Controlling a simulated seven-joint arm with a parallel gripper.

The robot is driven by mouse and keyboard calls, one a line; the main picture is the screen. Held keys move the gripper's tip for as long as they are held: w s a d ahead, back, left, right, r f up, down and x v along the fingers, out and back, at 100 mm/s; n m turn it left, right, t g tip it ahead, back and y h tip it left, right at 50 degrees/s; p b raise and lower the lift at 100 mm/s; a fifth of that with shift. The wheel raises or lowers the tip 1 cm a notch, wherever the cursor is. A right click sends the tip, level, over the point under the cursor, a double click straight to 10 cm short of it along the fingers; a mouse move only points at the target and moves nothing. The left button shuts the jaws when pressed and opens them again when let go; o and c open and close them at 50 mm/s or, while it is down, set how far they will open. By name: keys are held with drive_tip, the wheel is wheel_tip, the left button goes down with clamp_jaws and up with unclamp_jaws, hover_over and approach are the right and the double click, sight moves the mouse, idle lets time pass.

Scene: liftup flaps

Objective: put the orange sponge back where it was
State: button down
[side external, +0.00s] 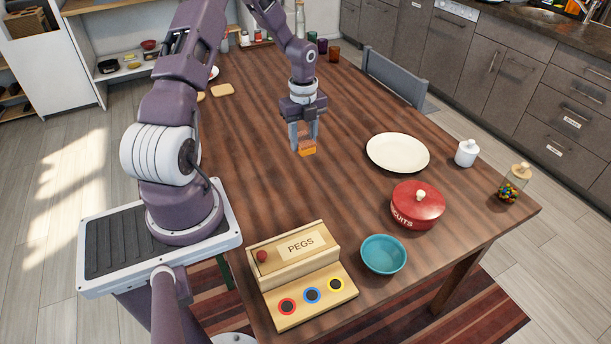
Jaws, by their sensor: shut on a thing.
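The orange sponge (307,151) is a small orange block between the fingertips of my gripper (304,142). My gripper points down and is shut on the sponge. It is over the middle of the wooden table, to the left of the white plate. I cannot tell whether the sponge touches the tabletop or hangs just above it. The fingers hide part of the sponge.
A white plate (397,153), a red biscuit tin (417,206), a teal bowl (383,255), a wooden PEGS box (294,254), a white lidded pot (467,153) and a jar of sweets (513,184) stand on the table (262,185). The table around the sponge is clear.

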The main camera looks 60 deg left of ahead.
sight(300, 176)
drive_tip(key=f, duration=0.3)
drive_tip(key=s+f, duration=0.1)
drive_tip(key=f, duration=0.5)
drive_tip(key=shift+s+f, duration=0.15)
drive_tip(key=shift+f, duration=0.25)
drive_tip(key=shift+f, duration=0.15)
drive_tip(key=c, duration=0.8)
unclamp_jaws()
drive_tip(key=shift+c, duration=0.2)
